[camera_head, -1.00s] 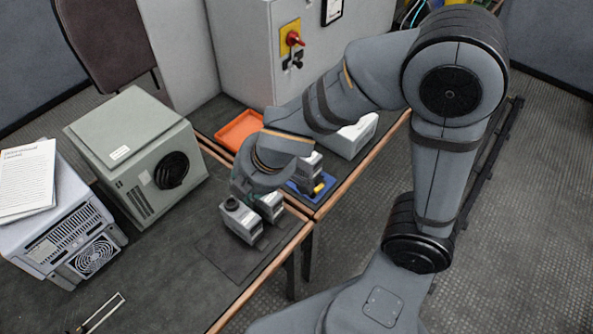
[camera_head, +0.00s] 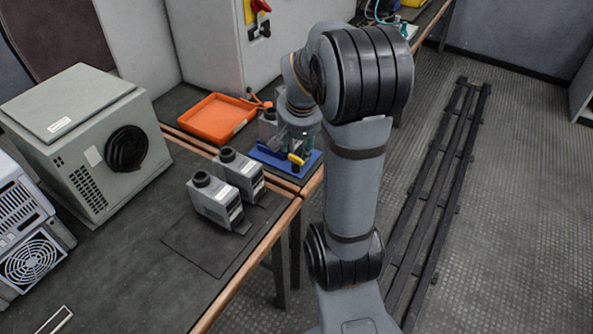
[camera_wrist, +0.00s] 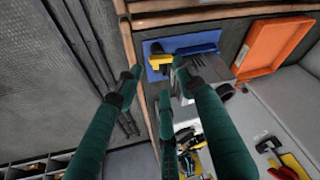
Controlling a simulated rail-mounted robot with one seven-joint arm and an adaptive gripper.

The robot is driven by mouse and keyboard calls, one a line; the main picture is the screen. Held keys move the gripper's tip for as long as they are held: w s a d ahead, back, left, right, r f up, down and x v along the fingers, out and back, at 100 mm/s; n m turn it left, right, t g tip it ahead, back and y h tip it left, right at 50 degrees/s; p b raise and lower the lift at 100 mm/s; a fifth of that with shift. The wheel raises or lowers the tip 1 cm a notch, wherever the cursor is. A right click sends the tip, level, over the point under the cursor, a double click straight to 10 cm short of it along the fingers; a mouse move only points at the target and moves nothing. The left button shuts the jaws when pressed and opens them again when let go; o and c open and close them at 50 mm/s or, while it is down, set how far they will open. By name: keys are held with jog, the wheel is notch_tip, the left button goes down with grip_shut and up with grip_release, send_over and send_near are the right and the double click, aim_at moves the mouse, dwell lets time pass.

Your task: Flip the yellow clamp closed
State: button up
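The yellow clamp (camera_head: 296,159) is a small yellow piece on the front part of a blue base plate (camera_head: 262,155), at the table edge. In the wrist view the yellow clamp (camera_wrist: 160,58) lies on the blue plate (camera_wrist: 200,40), close to my fingertips. My gripper (camera_wrist: 157,74) has green fingers with dark tips, spread apart, with nothing seen between them. One tip is left of the clamp and another right of it; contact cannot be told. In the head view my wrist partly hides the plate and a grey unit (camera_head: 268,124) on it.
Two grey units (camera_head: 215,200) (camera_head: 240,172) stand on the dark table left of the plate. An orange tray (camera_head: 216,119) lies behind it, near the cabinet (camera_head: 225,45). A large beige box (camera_head: 85,140) stands farther left.

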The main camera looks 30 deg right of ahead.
aim_at(296, 159)
jog(key=b+x, duration=0.2)
jog(key=x, duration=0.8)
jog(key=shift+d+f, duration=0.1)
jog(key=shift+c, duration=1.1)
jog(key=c, duration=0.4)
